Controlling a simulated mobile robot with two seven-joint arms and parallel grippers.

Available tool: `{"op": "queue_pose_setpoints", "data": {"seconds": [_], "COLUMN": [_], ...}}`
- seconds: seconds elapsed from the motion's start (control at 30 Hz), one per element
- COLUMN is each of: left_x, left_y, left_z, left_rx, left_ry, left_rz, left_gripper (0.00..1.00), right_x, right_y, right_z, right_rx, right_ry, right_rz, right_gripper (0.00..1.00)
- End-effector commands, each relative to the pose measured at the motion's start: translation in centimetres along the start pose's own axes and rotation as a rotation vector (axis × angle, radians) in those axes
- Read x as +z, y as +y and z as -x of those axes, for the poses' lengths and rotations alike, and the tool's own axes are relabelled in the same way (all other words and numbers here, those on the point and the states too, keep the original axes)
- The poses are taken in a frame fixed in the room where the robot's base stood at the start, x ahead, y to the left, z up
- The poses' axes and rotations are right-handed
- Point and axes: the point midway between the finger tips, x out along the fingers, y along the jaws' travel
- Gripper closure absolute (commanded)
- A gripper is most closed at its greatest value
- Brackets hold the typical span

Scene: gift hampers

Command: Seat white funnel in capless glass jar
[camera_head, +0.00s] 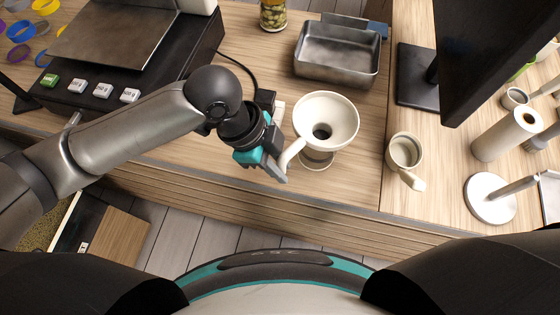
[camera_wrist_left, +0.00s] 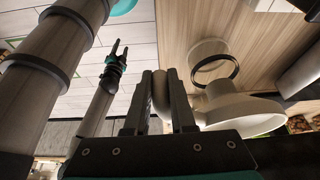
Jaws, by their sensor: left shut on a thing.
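The white funnel (camera_head: 343,108) is mouth-up in the head view, with a curved handle on its left. My left gripper (camera_head: 284,170) is shut on that handle; in the left wrist view its fingers (camera_wrist_left: 163,95) close around the handle. The glass jar (camera_head: 317,163) stands on the counter beneath the funnel, and its mouth is largely hidden from the head. In the left wrist view the jar's dark rim (camera_wrist_left: 236,70) shows beside the funnel's cone (camera_wrist_left: 240,112). Whether the spout is inside the rim cannot be told. My right gripper (camera_wrist_left: 122,48) appears small in the wrist view, with its fingertips apart.
A metal tray (camera_head: 337,72) and a jar of green items (camera_head: 273,15) stand behind the funnel. A beige mug (camera_head: 404,152) is to the right, near a monitor stand (camera_head: 415,80). A black machine with buttons (camera_head: 150,78) is at left. The counter's front edge is close.

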Motion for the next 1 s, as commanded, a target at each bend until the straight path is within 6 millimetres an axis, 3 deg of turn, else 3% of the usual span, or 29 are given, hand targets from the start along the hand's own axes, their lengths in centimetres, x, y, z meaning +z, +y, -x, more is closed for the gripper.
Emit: {"op": "queue_pose_setpoints", "data": {"seconds": [0.17,0.2,0.5,0.83,1.0], "left_x": [0.0,0.0,0.0,0.0,0.0], "left_y": [0.0,0.0,0.0,0.0,-0.1], "left_z": [0.0,0.0,0.0,0.4,2.8], "left_rx": [0.000,0.000,0.000,0.000,-0.004], "left_ry": [0.001,0.001,0.001,0.000,-0.001], "left_rz": [0.000,0.000,0.001,0.002,0.000], "left_gripper": [1.00,0.76,0.42,0.42,0.42], "right_x": [0.0,0.0,0.0,0.0,0.0], "right_y": [0.0,0.0,0.0,0.0,0.0], "right_z": [0.0,0.0,0.0,0.0,0.2], "right_rx": [0.000,0.000,0.000,0.000,0.000], "right_ry": [0.000,0.000,0.000,0.000,0.000], "right_rz": [0.000,0.000,0.000,-0.001,-0.001], "right_gripper": [0.50,0.50,0.50,0.50,0.50]}}
